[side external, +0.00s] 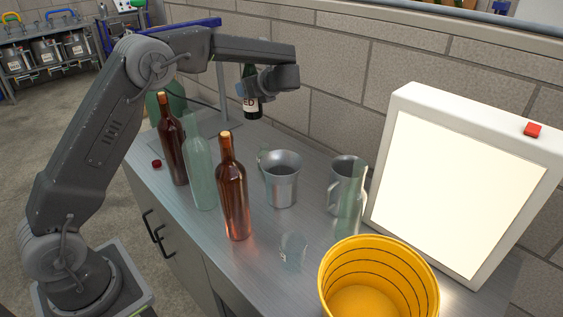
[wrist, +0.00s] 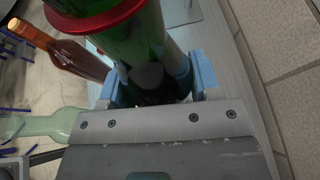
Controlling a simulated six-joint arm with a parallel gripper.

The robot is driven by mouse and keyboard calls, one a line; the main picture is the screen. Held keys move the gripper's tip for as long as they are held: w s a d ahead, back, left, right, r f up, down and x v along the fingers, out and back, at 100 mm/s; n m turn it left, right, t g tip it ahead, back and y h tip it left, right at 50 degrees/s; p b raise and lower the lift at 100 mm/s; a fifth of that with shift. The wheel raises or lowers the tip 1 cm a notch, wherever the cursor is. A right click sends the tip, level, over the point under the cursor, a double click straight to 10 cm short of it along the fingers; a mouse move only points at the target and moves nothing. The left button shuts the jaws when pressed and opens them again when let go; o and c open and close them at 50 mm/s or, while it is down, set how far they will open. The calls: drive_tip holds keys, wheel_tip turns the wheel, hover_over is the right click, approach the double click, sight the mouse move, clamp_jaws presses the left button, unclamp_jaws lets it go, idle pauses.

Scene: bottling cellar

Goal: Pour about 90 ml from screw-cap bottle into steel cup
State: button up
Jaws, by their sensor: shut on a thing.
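My gripper (side external: 254,90) is shut on a dark green bottle (side external: 252,106) with a pale label, held roughly upright toward the back of the bench. In the wrist view the green glass of the held bottle (wrist: 140,38) rises between the blue finger pads, with a red ring near its top end. Its contents cannot be made out. A steel cup (side external: 282,180) with a handle stands on the bench, in front and to the right of the held bottle. A second steel handled vessel (side external: 341,187) stands further right.
Two brown bottles (side external: 233,195) and a pale clear bottle (side external: 200,170) stand left of the cup. A small clear glass (side external: 292,250) stands in front. A yellow bucket (side external: 338,284) and a lit white panel (side external: 460,190) occupy the right. A block wall (side external: 335,75) runs behind.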

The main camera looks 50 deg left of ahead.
drive_tip(key=s+d, duration=0.4)
drive_tip(key=d, duration=0.9)
drive_tip(key=s+d, duration=0.3)
drive_tip(key=d, duration=1)
wheel_tip(320, 180, down, 12)
drive_tip(key=shift+a+r, duration=0.2)
drive_tip(key=shift+s+f, duration=0.1)
drive_tip(key=shift+f, duration=0.05)
